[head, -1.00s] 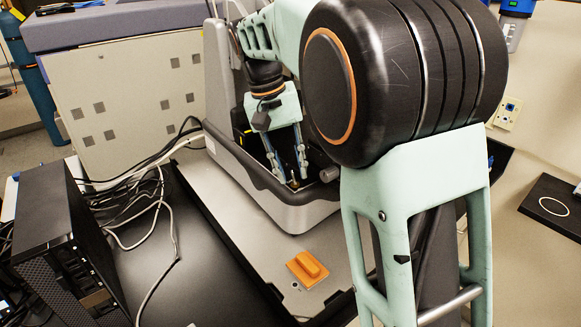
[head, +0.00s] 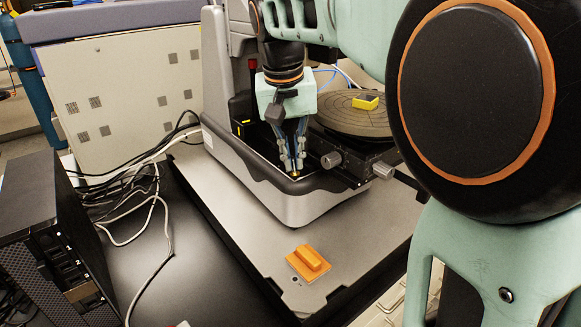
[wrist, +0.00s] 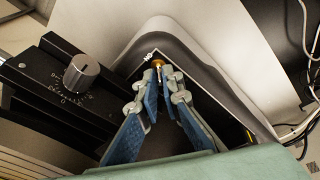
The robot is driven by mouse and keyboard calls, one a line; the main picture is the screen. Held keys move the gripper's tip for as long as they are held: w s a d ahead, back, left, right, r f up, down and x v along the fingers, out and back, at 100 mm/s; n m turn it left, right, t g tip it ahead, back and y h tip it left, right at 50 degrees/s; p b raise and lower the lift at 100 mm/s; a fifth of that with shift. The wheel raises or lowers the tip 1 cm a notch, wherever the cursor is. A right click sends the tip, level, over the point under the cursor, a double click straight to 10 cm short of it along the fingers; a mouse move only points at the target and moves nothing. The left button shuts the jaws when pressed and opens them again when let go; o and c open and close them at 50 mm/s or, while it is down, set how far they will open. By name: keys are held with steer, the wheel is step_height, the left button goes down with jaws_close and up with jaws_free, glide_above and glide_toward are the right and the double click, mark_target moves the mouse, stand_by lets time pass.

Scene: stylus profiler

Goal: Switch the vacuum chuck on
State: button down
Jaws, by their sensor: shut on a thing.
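A small brass-coloured switch (wrist: 157,63) with a metal stem stands in the corner of the profiler's dark base recess, and its brass part also shows in the head view (head: 294,175). A white label that seems to read "ON" (wrist: 148,56) is beside it. My gripper (wrist: 159,76) points down at the switch, its fingertips closed together around the stem; it also shows in the head view (head: 293,166). The fingertips partly hide the stem, so I cannot tell its tilt clearly. The round chuck (head: 340,118) is to the right, behind the gripper.
A yellow and dark block (head: 366,102) sits on the chuck. Stage knobs (head: 331,160) stick out right of my gripper, and a graduated knob (wrist: 81,73) shows in the wrist view. An orange block (head: 309,262) lies on the front plate. Cables and a black computer (head: 50,235) are at left.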

steer(key=shift+s+d+f+t+y+b, duration=0.2)
steer(key=shift+t+y+b, duration=0.25)
steer(key=shift+b, duration=0.65)
steer(key=shift+r, duration=0.2)
steer(key=c, duration=2.1)
jaws_free()
steer(key=shift+r, duration=0.1)
steer(key=v, duration=1.2)
